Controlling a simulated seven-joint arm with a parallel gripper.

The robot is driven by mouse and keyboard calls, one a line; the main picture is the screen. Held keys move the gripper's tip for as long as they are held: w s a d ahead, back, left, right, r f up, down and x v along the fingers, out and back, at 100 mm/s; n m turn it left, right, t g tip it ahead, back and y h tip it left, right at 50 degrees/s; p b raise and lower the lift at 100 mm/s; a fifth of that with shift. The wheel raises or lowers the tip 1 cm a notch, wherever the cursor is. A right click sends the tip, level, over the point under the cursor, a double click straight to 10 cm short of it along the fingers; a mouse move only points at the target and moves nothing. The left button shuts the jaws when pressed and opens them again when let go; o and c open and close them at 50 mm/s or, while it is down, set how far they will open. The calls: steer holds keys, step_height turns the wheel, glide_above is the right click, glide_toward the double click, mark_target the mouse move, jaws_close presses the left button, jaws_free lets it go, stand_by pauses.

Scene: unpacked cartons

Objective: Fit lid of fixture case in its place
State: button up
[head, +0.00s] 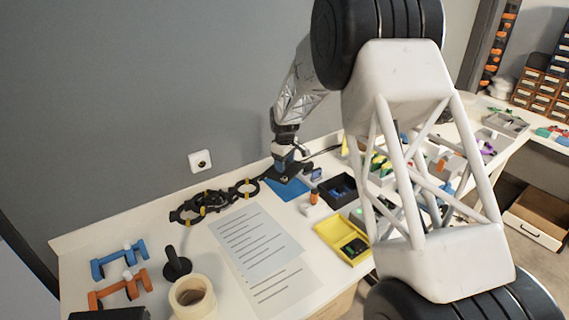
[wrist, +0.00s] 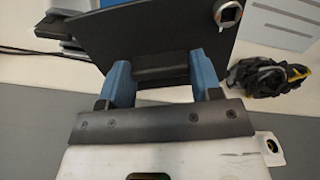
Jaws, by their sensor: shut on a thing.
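My gripper (head: 287,165) is over the back of the white table, near the wall. In the wrist view its two blue fingers (wrist: 162,78) are shut on a dark bar at the near edge of a flat dark panel (wrist: 150,38), which looks like the lid. The panel's far part runs out of the picture. In the head view the panel is mostly hidden by my gripper. An open dark box (head: 328,191), possibly the fixture case, stands on the table to the right of my gripper. I cannot tell what lies under the panel.
A blue sheet (head: 288,189) lies below my gripper. A small orange-and-white item (head: 313,198) and an open yellow case (head: 330,235) stand nearby. A black-and-yellow chain (head: 213,203) lies left. Printed papers (head: 250,240) cover the table's middle. A wall socket (head: 200,161) is behind.

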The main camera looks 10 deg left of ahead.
steer(key=w+d+r+m, duration=0.1)
steer(key=d+m, duration=0.3)
steer(key=d, duration=1.8)
steer(key=shift+w+r+m, duration=0.25)
steer(key=shift+r+m, duration=0.05)
steer(key=shift+r, duration=0.15)
steer(key=shift+f, duration=0.25)
steer(key=shift+f, duration=2.05)
steer(key=shift+f, duration=1.15)
steer(key=o, duration=1.1)
steer(key=shift+c, duration=0.2)
step_height(320, 180, up, 8)
steer(key=shift+f, duration=0.1)
